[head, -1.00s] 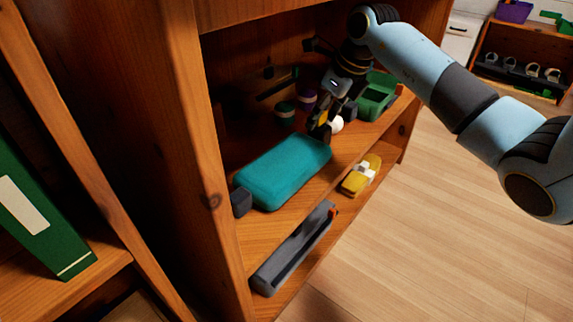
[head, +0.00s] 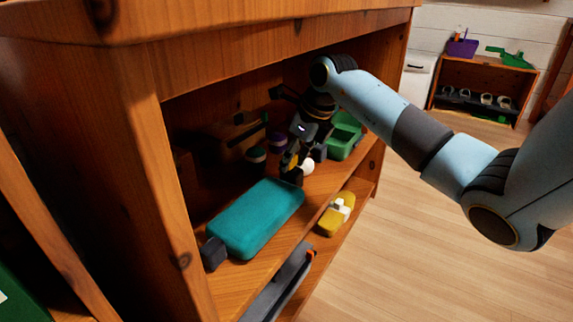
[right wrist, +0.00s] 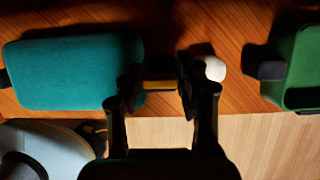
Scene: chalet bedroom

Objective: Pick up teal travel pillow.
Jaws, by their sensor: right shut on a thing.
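The teal travel pillow (head: 256,217) lies flat on the upper shelf board, near its front edge. It also shows at the left of the right wrist view (right wrist: 75,75). My right gripper (head: 292,165) is just beyond the pillow's far end, shut on a small dark thing with a yellow band (right wrist: 160,74). In the right wrist view one finger overlaps the pillow's right end, and I cannot tell whether they touch. Whether the banded thing is clear of the shelf is unclear. My left gripper is not in view.
A white ball (head: 306,166) sits beside the right gripper, with a green bin (head: 343,137) beyond. A dark block (head: 213,252) touches the pillow's near end. A yellow item (head: 337,214) lies on the lower shelf.

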